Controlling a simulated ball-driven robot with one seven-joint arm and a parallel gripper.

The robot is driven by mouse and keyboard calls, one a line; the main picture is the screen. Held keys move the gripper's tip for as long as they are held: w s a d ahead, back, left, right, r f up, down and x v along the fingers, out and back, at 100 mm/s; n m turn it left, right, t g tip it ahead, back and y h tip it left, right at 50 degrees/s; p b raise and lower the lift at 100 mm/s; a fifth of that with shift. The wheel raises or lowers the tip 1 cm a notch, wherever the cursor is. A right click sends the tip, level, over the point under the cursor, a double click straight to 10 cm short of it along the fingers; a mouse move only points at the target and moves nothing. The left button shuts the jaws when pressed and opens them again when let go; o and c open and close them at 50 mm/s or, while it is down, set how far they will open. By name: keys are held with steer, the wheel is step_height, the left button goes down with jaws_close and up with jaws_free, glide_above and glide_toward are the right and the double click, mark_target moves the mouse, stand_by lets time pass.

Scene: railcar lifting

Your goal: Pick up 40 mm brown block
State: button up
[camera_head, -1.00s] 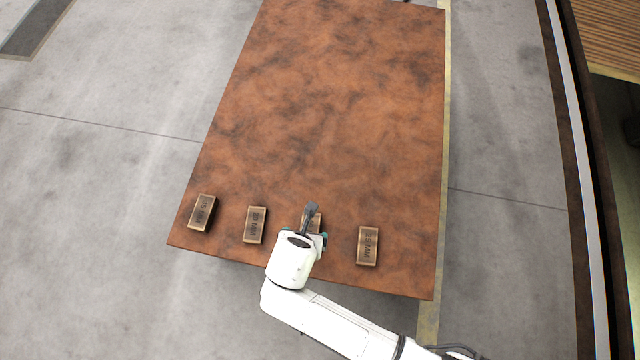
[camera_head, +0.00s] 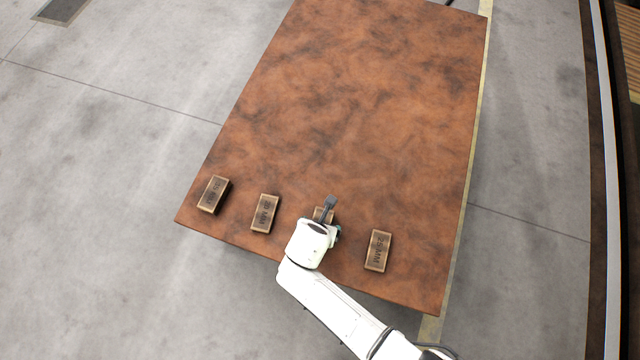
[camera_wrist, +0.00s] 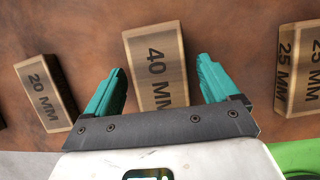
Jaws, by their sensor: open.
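The 40 mm brown block (camera_wrist: 157,68) lies in the middle of the wrist view, its "40 MM" label facing up. My gripper (camera_wrist: 158,88) is open, with one teal finger on each side of the block's near part and a gap on both sides. I cannot tell how high the fingertips are above the table. In the head view the block (camera_head: 323,214) is mostly hidden behind my gripper (camera_head: 328,211), with only its far part showing.
The rust-brown table (camera_head: 370,110) is bare beyond the row of blocks. A 20 mm block (camera_wrist: 43,92) lies to the left and a 25 mm block (camera_wrist: 296,70) to the right. Another block (camera_head: 214,194) lies near the table's left corner.

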steer(key=shift+f, duration=0.2)
stand_by(0.6)
steer(key=c, duration=1.2)
